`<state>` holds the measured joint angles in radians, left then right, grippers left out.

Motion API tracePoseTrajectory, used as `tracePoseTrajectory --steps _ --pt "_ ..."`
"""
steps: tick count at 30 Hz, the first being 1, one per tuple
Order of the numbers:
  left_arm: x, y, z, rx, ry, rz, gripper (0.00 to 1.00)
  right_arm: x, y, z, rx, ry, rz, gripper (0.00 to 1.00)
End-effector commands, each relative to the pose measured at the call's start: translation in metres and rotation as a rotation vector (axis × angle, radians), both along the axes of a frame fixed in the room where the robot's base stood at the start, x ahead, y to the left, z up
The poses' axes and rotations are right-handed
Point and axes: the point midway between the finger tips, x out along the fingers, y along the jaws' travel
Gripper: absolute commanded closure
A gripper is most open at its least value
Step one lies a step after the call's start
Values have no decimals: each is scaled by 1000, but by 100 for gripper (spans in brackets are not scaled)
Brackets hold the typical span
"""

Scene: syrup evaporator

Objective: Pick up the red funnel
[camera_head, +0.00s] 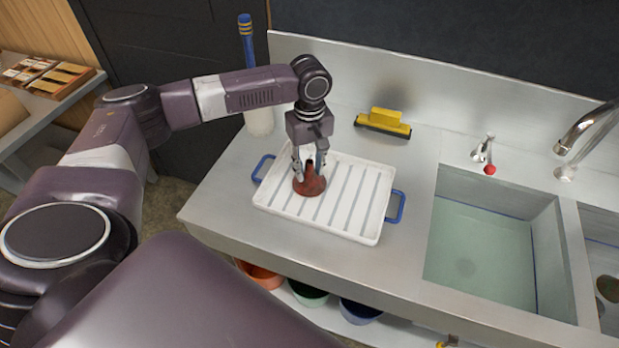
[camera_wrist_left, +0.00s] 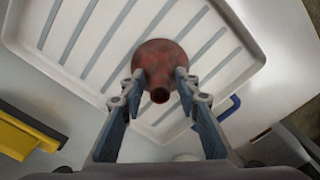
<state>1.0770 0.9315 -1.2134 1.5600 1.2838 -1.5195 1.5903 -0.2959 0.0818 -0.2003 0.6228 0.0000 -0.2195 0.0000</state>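The red funnel (camera_head: 309,186) stands on the white ribbed tray (camera_head: 347,228), wide mouth down and spout up. It also shows in the left wrist view (camera_wrist_left: 160,66), with its spout pointing toward my gripper. My left gripper (camera_head: 310,163) is directly above the funnel and points down. In the left wrist view, the fingers of my left gripper (camera_wrist_left: 160,82) are apart, one on each side of the spout, with visible gaps beside it. Whether the fingertips touch the funnel's body cannot be told. My right gripper is not in view.
The tray has blue handles (camera_head: 396,207) and rests on a steel counter (camera_head: 225,190). A yellow squeegee (camera_head: 385,121) lies behind it. A sink basin (camera_head: 490,255) with a faucet (camera_head: 590,125) is at right. Coloured buckets (camera_head: 308,294) stand below the counter.

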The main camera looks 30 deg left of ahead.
Motion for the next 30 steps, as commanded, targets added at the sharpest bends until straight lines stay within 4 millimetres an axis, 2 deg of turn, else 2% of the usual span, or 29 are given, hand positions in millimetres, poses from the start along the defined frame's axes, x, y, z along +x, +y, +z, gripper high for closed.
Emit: tracePoseTrajectory --steps 1,5,21,24,26,30 --pt "0 0 0 0 0 0 78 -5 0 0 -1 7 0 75" --pt "0 0 0 0 0 0 92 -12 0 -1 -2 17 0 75" --pt "-2 0 0 0 4 -1 94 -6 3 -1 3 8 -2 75" --pt "-1 0 5 0 4 0 100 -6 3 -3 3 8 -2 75" --pt "-1 0 11 -1 3 0 100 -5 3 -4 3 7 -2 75" --pt "1 0 36 -1 -2 0 100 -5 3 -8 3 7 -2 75"
